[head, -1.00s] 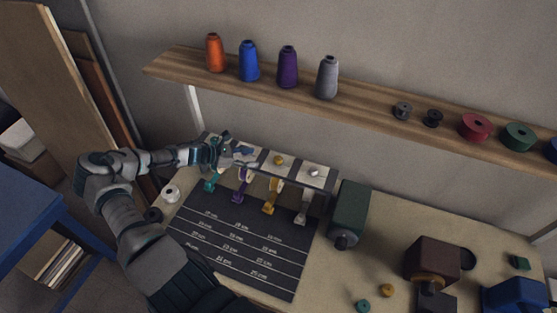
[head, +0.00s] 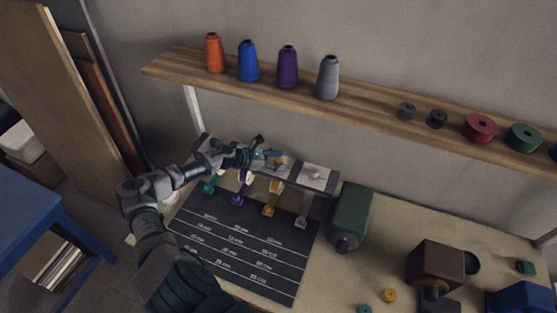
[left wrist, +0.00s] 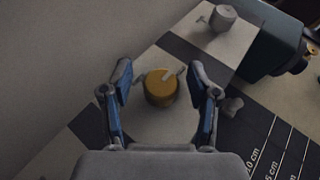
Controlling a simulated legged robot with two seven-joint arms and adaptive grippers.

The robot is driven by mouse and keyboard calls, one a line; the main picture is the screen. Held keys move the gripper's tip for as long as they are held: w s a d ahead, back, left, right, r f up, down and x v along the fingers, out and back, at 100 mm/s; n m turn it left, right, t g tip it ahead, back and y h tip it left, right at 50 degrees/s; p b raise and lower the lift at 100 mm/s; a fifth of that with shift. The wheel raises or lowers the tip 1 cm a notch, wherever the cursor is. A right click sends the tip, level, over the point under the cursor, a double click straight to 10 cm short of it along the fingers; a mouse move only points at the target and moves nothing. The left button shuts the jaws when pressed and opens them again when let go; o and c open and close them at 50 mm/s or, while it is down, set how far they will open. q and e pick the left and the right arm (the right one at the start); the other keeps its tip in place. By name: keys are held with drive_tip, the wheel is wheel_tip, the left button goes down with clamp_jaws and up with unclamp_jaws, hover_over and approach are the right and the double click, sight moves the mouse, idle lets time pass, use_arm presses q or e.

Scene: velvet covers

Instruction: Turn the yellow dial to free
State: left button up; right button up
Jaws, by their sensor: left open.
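The yellow dial (left wrist: 160,87) is a short round knob with a pale pointer mark toward its upper right in the left wrist view. It sits on a light panel section. My left gripper (left wrist: 160,78) is open, with blue-padded fingers on either side of the dial and visible gaps between. In the head view my left gripper (head: 270,155) is over the dial rail (head: 325,187) and largely hides the dial. Any lettering by the dial is not readable. My right gripper is not in view.
A silver-white dial (head: 315,175) stands to the right on the rail. A green box (head: 350,215) stands right of the rail. A shelf (head: 375,102) with thread cones runs above.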

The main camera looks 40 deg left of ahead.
use_arm(q)
clamp_jaws()
